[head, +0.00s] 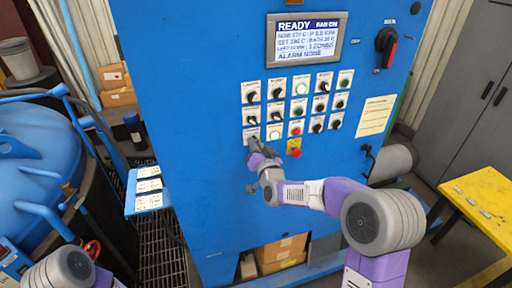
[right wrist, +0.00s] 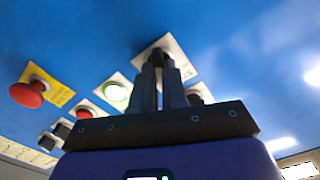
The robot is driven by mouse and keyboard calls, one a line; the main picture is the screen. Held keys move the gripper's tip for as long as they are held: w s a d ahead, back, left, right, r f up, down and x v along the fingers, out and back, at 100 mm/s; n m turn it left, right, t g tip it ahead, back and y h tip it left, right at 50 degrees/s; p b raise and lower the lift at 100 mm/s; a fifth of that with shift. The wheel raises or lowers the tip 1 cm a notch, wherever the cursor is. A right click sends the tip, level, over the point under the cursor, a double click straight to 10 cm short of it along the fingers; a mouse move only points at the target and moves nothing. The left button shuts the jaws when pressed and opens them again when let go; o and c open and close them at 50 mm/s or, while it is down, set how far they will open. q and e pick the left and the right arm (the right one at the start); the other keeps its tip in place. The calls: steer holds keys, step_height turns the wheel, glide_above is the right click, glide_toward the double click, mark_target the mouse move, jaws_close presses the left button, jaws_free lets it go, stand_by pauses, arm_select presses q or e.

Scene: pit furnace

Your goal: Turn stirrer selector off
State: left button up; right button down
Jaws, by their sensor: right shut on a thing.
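The blue control cabinet (head: 200,100) has a grid of selectors, buttons and lamps on white label plates. My right gripper (head: 256,150) is at the bottom-left selector (head: 250,132) of this grid, which it partly hides. In the right wrist view my gripper (right wrist: 158,72) has its fingers close together on a dark knob at that selector's white plate (right wrist: 176,46). The knob's pointing direction is hidden by the fingers. The label text is too small to read, so I cannot tell whether this is the stirrer selector. My left gripper is out of view.
A lit green button (head: 274,134) is just right of the gripped selector. A red emergency button (head: 294,151) on yellow is below the grid. A display (head: 306,38) reads READY. A red-handled switch (head: 387,45) is upper right. A yellow table (head: 480,195) stands right.

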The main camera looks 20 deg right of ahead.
steer(key=shift+a+n+b, duration=0.2)
steer(key=shift+n+b, duration=2.75)
steer(key=shift+n, duration=2.65)
steer(key=c, duration=1.2)
jaws_free()
steer(key=shift+o, duration=0.2)
steer(key=s, duration=0.7)
steer(key=shift+s+d+b, duration=0.15)
steer(key=shift+s+b, duration=0.15)
steer(key=shift+b, duration=0.1)
